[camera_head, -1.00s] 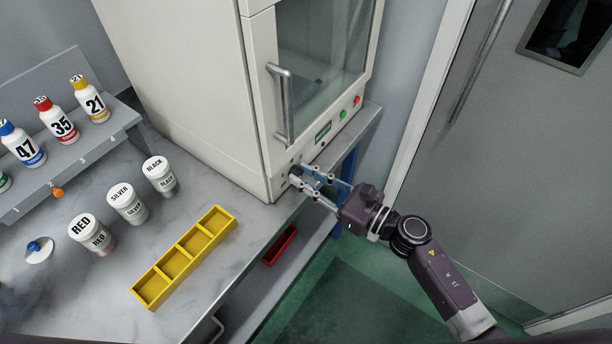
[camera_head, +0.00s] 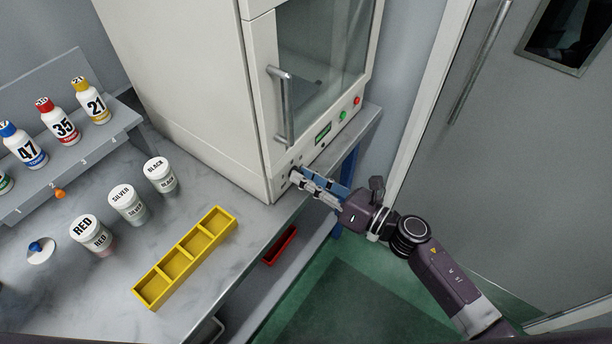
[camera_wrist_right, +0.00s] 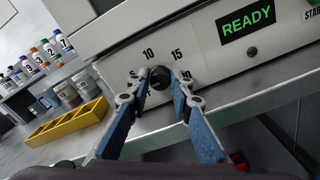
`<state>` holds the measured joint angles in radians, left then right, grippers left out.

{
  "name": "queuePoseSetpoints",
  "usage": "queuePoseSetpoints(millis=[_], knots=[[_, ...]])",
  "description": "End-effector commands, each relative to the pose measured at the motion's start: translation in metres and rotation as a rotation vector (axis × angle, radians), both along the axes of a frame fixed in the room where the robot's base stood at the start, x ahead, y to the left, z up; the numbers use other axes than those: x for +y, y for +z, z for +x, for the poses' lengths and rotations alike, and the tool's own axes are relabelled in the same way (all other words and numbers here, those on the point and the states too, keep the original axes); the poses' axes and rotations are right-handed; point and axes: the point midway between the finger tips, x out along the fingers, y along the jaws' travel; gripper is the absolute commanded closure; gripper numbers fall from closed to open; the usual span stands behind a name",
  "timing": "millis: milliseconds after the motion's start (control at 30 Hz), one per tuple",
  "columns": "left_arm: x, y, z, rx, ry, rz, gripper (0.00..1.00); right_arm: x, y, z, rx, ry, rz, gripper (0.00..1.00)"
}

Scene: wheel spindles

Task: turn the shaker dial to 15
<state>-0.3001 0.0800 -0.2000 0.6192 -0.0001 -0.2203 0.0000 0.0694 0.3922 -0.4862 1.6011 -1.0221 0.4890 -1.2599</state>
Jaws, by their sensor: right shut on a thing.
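The shaker (camera_head: 205,90) is a tall white cabinet with a glass door on the table. Its black dial (camera_wrist_right: 160,78) sits low on the front panel in the right wrist view, with the numbers 10 and 15 printed above it; other marks are partly covered by the fingers. My right gripper (camera_head: 297,176) reaches the panel from the right, and in its wrist view the two blue-padded fingers (camera_wrist_right: 161,84) are shut on the dial, one on each side. The dial's pointer cannot be made out. My left gripper is not in view.
A green READY display (camera_wrist_right: 246,19) is right of the dial. A yellow compartment tray (camera_head: 160,292), labelled jars (camera_head: 128,205) and a bottle rack (camera_head: 90,150) stand at the left. A red tray (camera_head: 280,246) sits below the table edge. Grey door at right.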

Motion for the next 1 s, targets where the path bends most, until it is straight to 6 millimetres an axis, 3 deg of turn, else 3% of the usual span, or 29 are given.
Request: queuePoseSetpoints(millis=[1000], knots=[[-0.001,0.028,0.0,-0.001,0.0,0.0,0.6,-0.002,-0.002,0.002,0.784,-0.002,0.566,1.0]])
